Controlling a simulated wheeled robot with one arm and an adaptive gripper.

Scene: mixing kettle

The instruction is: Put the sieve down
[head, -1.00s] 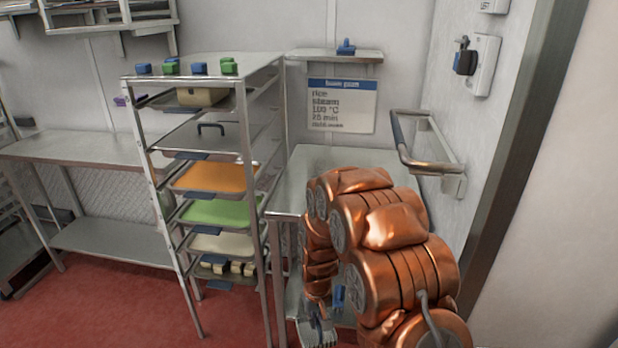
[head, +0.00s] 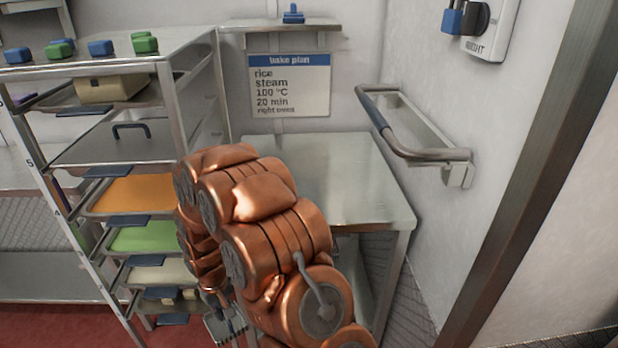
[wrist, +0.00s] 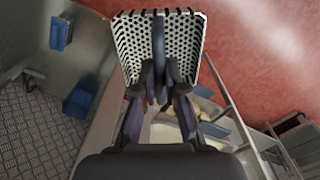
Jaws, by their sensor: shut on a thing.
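The sieve (wrist: 190,40) is a white perforated plate with turned-up sides and a dark blue handle. My gripper (wrist: 160,88) is shut on the handle in the wrist view, and the sieve sticks out ahead of the fingertips over the red floor. In the head view a small part of the sieve (head: 218,328) shows low beside my copper-coloured arm, between the rack and the steel table. My arm hides the gripper and most of the handle there.
A steel table (head: 345,180) with a clear top stands against the wall. A tray rack (head: 222,120) with several trays stands at left. A wall rail (head: 410,130) sticks out at right. A small shelf (head: 275,26) holds a blue item (head: 293,14).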

